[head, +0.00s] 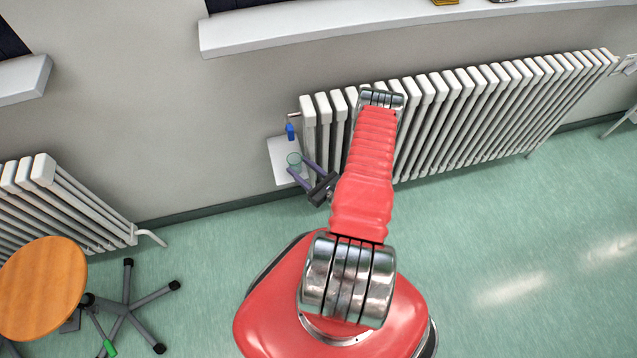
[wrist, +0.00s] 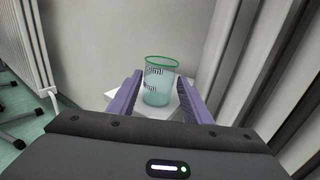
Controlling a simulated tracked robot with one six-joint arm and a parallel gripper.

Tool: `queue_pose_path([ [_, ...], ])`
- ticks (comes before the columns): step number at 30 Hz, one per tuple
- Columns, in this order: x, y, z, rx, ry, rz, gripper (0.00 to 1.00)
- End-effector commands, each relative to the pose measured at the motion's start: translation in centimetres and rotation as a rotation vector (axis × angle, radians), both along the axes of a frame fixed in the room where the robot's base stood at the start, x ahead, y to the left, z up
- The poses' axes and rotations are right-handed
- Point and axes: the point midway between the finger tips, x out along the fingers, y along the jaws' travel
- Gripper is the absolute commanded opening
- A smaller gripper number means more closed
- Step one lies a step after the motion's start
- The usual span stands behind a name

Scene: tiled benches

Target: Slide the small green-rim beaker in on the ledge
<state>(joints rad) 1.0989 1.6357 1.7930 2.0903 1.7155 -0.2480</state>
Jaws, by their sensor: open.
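The small green-rim beaker (head: 294,160) stands upright on the small white ledge (head: 281,172) by the wall. In the wrist view the beaker (wrist: 159,82) is clear glass with a green rim and dark markings, and the ledge (wrist: 122,101) shows around its base. My gripper (head: 299,168) is open, with its purple fingers pointing at the beaker. In the wrist view my gripper (wrist: 158,90) has one finger to each side of the beaker, with a gap visible on the left. I cannot tell how far the fingertips reach along it.
A white radiator (head: 460,115) is close on the right. Another radiator (head: 60,205) and a wooden stool (head: 42,288) are at the left.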

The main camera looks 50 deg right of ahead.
Motion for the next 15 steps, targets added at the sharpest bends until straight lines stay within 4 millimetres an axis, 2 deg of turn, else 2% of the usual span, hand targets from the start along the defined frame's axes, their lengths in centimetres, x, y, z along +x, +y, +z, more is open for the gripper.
queue_pose_path([
  [1, -0.9, -0.7, 0.1, -0.003, -0.002, -0.022, 0.59],
  [15, -6.0, 0.1, 0.0, 0.0, -0.001, -0.011, 0.59],
])
